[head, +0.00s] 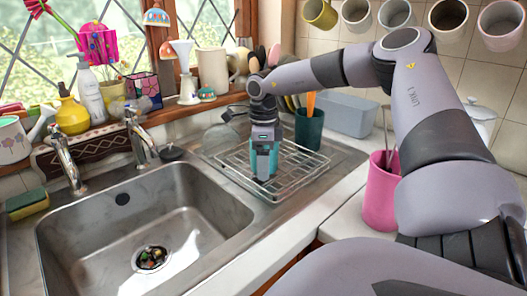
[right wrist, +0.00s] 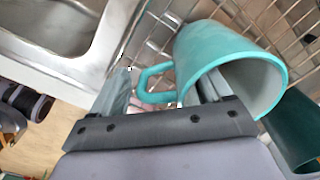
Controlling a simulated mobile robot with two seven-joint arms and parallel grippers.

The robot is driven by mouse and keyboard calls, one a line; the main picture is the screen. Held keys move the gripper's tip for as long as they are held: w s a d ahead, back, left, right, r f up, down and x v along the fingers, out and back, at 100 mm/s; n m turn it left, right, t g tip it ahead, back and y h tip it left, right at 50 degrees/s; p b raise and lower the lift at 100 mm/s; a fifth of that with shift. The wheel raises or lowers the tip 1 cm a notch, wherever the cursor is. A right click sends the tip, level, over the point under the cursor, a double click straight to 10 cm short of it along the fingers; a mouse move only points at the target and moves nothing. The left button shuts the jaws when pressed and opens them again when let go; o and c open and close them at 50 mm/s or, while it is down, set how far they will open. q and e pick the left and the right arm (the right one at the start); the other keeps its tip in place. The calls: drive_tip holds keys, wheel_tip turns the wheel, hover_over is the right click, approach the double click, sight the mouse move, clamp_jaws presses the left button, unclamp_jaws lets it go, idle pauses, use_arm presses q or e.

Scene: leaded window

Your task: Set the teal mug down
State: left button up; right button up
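The teal mug (head: 274,158) is at the dish rack (head: 292,183) in the head view, partly covered by my right gripper (head: 263,170). Whether its base touches the rack wires cannot be told. In the right wrist view the teal mug (right wrist: 215,55) shows large, its mouth turned toward the camera, with rack wires behind it. My left gripper is not in view.
A dark green utensil holder (head: 309,130) stands close behind the rack's right side. The steel sink (head: 190,205) is to the left, with faucets behind. A pink pot (head: 380,195) and a grey bin (head: 345,115) are to the right. Mugs hang above.

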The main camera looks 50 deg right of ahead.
wheel_tip(320, 180, up, 12)
drive_tip(key=shift+r, duration=0.15)
idle(0.3)
idle(0.6)
